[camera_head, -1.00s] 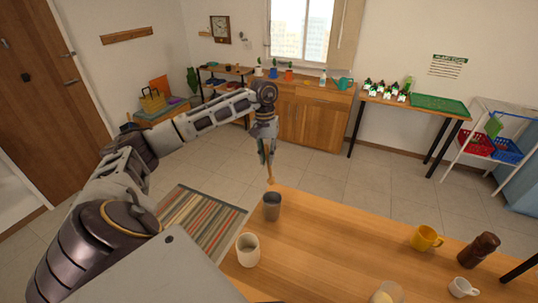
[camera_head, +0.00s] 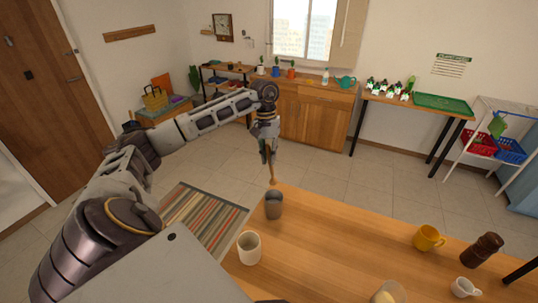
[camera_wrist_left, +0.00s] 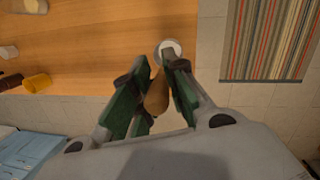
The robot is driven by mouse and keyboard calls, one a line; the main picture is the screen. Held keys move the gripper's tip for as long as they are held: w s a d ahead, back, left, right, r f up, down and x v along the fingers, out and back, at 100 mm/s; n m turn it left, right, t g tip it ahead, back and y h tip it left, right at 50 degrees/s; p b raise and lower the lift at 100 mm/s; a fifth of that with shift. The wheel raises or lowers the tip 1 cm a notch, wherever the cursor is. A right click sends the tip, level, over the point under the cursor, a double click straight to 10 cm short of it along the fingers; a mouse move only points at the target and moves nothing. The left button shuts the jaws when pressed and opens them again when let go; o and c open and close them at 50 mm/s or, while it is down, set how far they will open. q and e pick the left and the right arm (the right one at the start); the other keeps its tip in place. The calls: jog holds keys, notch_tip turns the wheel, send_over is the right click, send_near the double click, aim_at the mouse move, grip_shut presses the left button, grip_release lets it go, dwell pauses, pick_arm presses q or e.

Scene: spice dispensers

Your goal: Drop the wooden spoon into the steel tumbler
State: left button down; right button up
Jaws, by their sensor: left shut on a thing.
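My left gripper (camera_head: 269,157) is shut on the wooden spoon (camera_head: 272,175), which hangs roughly upright below the fingers. In the head view, the spoon's lower end is close above or behind the rim of the grey steel tumbler (camera_head: 274,207); I cannot tell whether it is inside the mouth. The tumbler stands at the far left corner of the wooden table. My right gripper is not in view.
A white cup (camera_head: 249,249) stands on the table (camera_head: 340,235) just nearer than the tumbler. The table's middle is clear.

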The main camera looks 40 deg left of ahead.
pick_arm(q)
jog(key=shift+f+b, duration=0.9)
jog(key=shift+f, duration=1.25)
notch_tip(320, 180, down, 10)
jog(key=b, duration=0.8)
jog(key=shift+f, duration=0.2)
jog(key=c, duration=1.3)
grip_release()
jog(key=shift+c, duration=0.2)
jog(key=shift+r, duration=0.1)
